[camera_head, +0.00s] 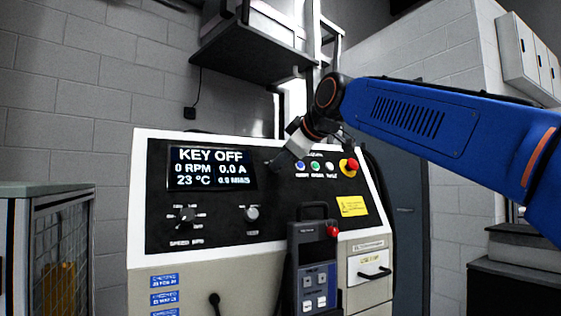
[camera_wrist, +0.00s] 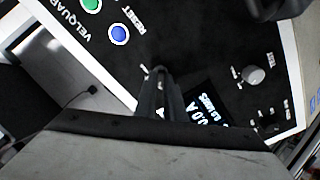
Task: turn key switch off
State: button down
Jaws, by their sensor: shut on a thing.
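My gripper (camera_head: 273,164) reaches from the right to the black control panel (camera_head: 225,240), between the display and the button row. In the wrist view its jaws (camera_wrist: 159,90) are closed together at the panel face. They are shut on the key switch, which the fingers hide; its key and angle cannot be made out. The display (camera_head: 212,168) reads "KEY OFF", 0 RPM, 0.0 A and 23 °C. Part of it shows upside down beside the fingers in the wrist view (camera_wrist: 205,110).
Blue, green and white buttons (camera_head: 316,166) and a red emergency stop (camera_head: 348,165) lie right of my gripper. A grey knob (camera_head: 251,213) and a speed knob (camera_head: 187,215) sit below the display. A shelf (camera_head: 255,45) hangs above.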

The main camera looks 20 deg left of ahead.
dwell(0.5)
jog(key=c, duration=1.8)
grip_release()
jog(key=shift+c, duration=0.2)
jog(key=v, duration=1.7)
jog(key=shift+s, duration=0.15)
jog(key=shift+r, duration=0.15)
jog(key=shift+d, duration=0.15)
